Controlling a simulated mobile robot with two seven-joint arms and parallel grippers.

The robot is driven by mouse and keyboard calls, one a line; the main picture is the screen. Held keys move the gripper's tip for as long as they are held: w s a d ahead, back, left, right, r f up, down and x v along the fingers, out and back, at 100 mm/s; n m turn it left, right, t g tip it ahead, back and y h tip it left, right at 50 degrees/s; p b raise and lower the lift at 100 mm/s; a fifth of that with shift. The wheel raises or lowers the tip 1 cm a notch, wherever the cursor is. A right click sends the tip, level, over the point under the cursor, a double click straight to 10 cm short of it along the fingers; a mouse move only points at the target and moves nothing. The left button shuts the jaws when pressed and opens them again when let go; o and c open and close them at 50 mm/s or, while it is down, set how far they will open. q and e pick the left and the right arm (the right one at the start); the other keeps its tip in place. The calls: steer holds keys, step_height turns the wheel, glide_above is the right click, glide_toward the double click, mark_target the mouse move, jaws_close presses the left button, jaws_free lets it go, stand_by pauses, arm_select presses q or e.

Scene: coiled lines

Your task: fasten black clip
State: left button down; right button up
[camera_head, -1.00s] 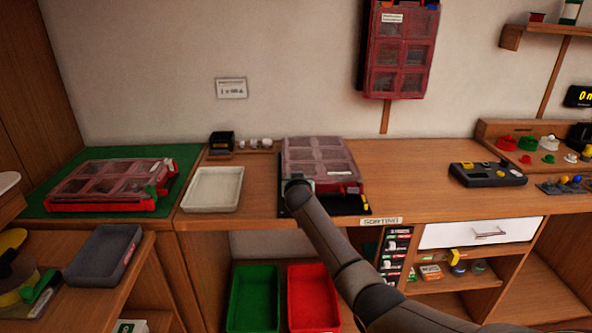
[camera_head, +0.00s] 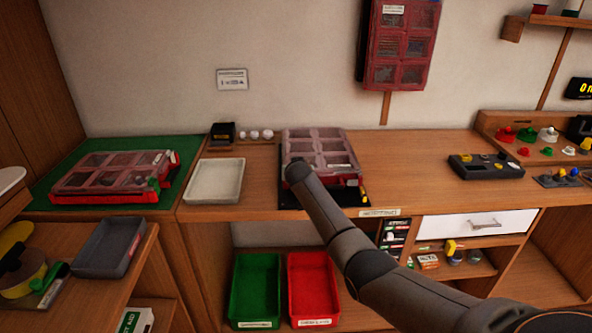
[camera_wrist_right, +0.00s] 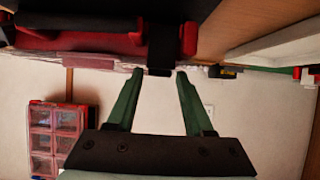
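A red organiser case (camera_head: 341,147) with a clear compartment lid lies on a black mat (camera_head: 325,202) on the workbench. Its lid looks down. My right arm reaches over the case's front left part and hides my right gripper in the head view. In the right wrist view my right gripper (camera_wrist_right: 160,72) is open, with green fingers apart and nothing gripped. A black clip (camera_wrist_right: 161,50) on the red case edge lies just beyond the fingertips, roughly centred between them. Whether a finger touches it I cannot tell. My left gripper is not in view.
A white tray (camera_head: 214,181) stands left of the case. Another red case (camera_head: 70,186) lies on a green mat (camera_head: 50,203). A third red case (camera_head: 399,45) hangs on the wall. Green (camera_head: 256,289) and red (camera_head: 313,289) bins stand below.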

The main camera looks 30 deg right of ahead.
steer(key=shift+o, duration=1.4)
steer(key=p+v, duration=0.1)
steer(key=v, duration=1.1)
steer(key=shift+s+a, duration=0.15)
steer(key=shift+s, duration=0.05)
